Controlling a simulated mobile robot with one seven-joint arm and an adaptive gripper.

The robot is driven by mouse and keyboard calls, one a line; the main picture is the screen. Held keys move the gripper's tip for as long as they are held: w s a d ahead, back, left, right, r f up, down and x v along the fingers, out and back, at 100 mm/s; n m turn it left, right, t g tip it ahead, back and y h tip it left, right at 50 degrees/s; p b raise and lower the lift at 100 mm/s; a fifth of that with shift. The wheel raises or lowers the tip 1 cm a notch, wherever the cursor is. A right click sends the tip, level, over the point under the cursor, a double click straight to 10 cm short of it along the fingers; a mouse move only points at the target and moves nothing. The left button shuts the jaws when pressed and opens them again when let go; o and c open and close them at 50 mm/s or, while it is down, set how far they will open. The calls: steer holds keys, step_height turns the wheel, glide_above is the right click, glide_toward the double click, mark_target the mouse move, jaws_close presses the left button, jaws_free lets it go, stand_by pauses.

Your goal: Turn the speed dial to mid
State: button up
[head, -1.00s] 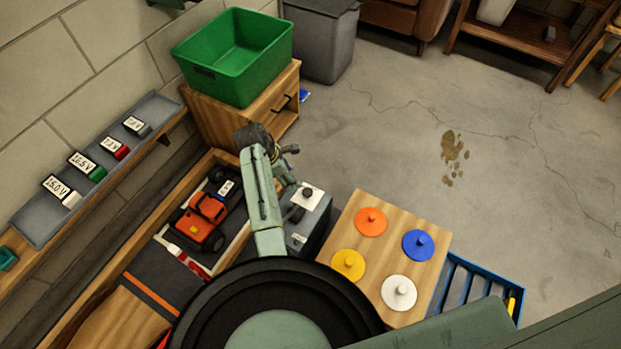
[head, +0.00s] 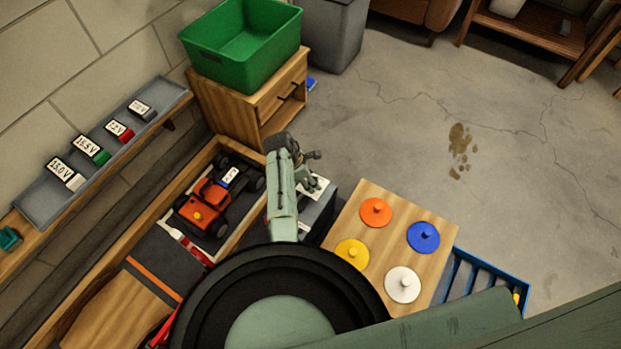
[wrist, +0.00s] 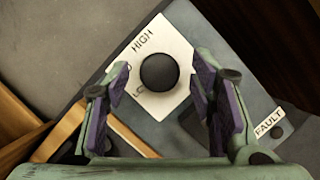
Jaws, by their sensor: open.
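The speed dial is a round black knob (wrist: 159,71) on a white plate (wrist: 163,39) in the wrist view. The plate reads HIGH at the upper left and a partly hidden label starting with L below it. My gripper (wrist: 158,92) is open, its two purple-padded fingers on either side of the knob, with a gap to each side. I cannot tell how deep the fingers reach around it. No pointer mark shows on the knob. In the head view my gripper (head: 311,182) hangs over the grey control box (head: 318,216) and hides the knob.
A FAULT label (wrist: 269,122) sits to the right on the box. In the head view, an orange toy car (head: 205,207) lies in a tray to the left. A wooden board (head: 391,234) with coloured knobbed discs stands to the right. A green bin (head: 243,48) sits on a wooden cabinet behind.

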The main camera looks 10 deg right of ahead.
steer(key=c, duration=1.1)
steer(key=shift+c, duration=0.2)
steer(key=m+g, duration=0.1)
steer(key=m, duration=0.1)
steer(key=m+b, duration=0.1)
steer(key=m, duration=0.1)
steer(key=shift+w+m+g+y, duration=0.2)
steer(key=shift+m+g+y, duration=0.1)
steer(key=shift+g, duration=0.1)
steer(key=m+g+b, duration=0.1)
steer(key=m, duration=0.3)
steer(key=shift+y, duration=0.4)
steer(key=shift+w+b, duration=0.1)
steer(key=shift+b, duration=0.25)
steer(key=o, duration=1.1)
